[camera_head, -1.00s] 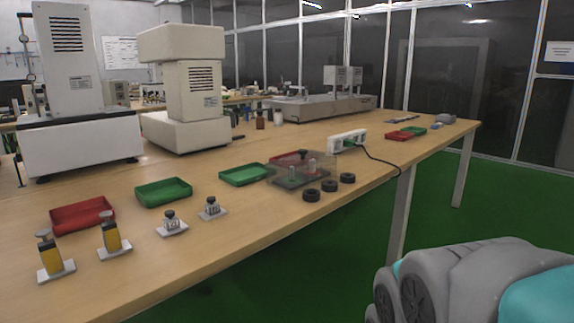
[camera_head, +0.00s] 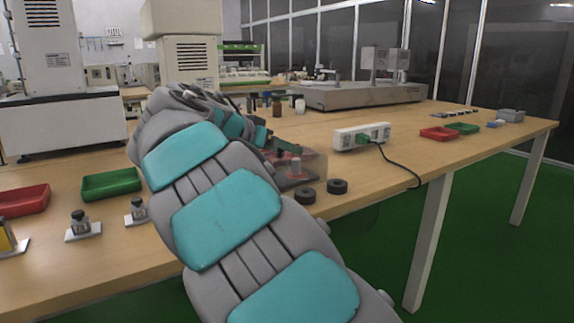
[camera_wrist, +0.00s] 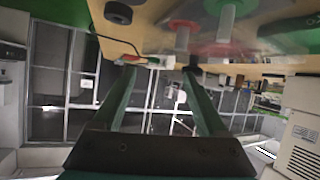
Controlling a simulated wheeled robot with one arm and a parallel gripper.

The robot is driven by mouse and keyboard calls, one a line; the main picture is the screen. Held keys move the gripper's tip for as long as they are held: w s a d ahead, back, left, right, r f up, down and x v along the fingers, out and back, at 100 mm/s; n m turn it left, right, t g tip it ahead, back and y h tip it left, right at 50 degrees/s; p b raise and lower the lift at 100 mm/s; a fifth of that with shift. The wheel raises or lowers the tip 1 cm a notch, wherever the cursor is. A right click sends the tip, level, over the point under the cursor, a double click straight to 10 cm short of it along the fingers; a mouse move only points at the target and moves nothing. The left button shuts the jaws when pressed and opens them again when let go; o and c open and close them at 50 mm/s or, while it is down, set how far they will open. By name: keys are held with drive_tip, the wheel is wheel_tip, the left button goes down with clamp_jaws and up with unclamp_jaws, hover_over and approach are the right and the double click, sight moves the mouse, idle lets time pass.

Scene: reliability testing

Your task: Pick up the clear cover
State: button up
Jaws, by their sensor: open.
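The clear cover (camera_head: 317,168) is a transparent box on the bench, over short posts on a base. My arm hides its left part in the head view.
Two black rings (camera_head: 305,196) lie in front of the cover. A white power strip (camera_head: 362,136) with a black cable is to its right. A green tray (camera_head: 111,184), a red tray (camera_head: 24,200) and small weights on plates (camera_head: 82,226) are at left.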

sight(264, 165)
drive_tip(key=shift+t, duration=0.6)
drive_tip(key=a, duration=0.1)
drive_tip(key=w+a, duration=0.1)
drive_tip(key=a, duration=0.2)
drive_tip(key=shift+w+r, duration=0.2)
drive_tip(key=shift+r, duration=0.2)
drive_tip(key=shift+w+a, duration=0.1)
drive_tip(key=shift+w, duration=0.15)
drive_tip(key=shift+y, duration=0.3)
drive_tip(key=x, duration=0.7)
drive_tip(key=shift+w+f+p, duration=0.15)
drive_tip(key=shift+f+p, duration=0.1)
drive_tip(key=shift+p, duration=0.1)
clamp_jaws()
